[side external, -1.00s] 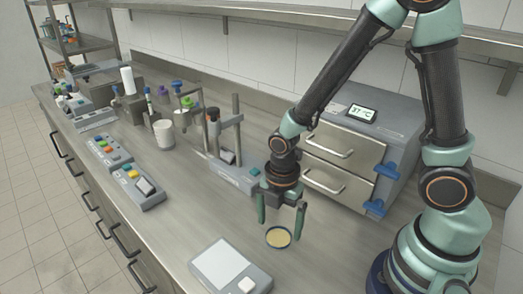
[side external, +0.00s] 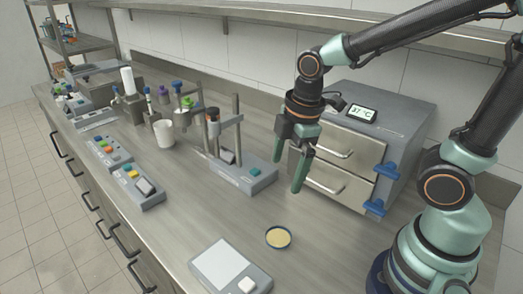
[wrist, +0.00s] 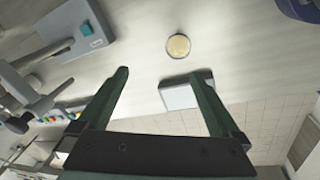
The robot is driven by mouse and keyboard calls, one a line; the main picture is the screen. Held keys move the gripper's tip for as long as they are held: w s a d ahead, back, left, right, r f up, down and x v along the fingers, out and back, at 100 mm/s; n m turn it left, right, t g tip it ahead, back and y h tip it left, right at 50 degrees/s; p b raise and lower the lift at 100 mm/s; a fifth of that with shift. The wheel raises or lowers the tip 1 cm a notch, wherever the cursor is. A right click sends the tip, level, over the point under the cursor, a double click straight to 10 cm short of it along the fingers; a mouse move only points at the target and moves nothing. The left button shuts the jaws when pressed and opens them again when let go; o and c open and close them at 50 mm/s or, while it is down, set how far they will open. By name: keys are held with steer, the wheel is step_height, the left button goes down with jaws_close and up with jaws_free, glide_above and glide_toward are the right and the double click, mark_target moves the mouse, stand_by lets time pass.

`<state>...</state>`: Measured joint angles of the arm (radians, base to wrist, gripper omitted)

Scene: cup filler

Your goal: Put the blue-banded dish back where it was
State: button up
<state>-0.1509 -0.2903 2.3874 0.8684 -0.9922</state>
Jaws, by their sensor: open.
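The blue-banded dish (side external: 278,238), a small round dish with a yellowish fill and a dark blue rim, lies flat on the bench. It also shows in the wrist view (wrist: 178,46), beyond my fingertips. My gripper (side external: 287,174) is open and empty. It hangs in the air well above the bench, in front of the drawer unit and apart from the dish. In the wrist view my two green fingers (wrist: 158,76) are spread with nothing between them.
A grey drawer unit (side external: 388,125) with two shut drawers, blue latches and a 37 °C display stands behind my gripper. A scale (side external: 218,262) is in front left of the dish. A post stand (side external: 250,180), white cup (side external: 163,133) and button boxes (side external: 140,190) stand left.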

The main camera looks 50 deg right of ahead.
steer(key=s+d+r+m+t, duration=0.1)
steer(key=d+r+m+t, duration=0.2)
steer(key=r+m, duration=0.4)
steer(key=shift+d+r+m+t, duration=0.25)
steer(key=shift+d+m, duration=0.5)
steer(key=shift+m, duration=2.25)
steer(key=shift+s, duration=0.1)
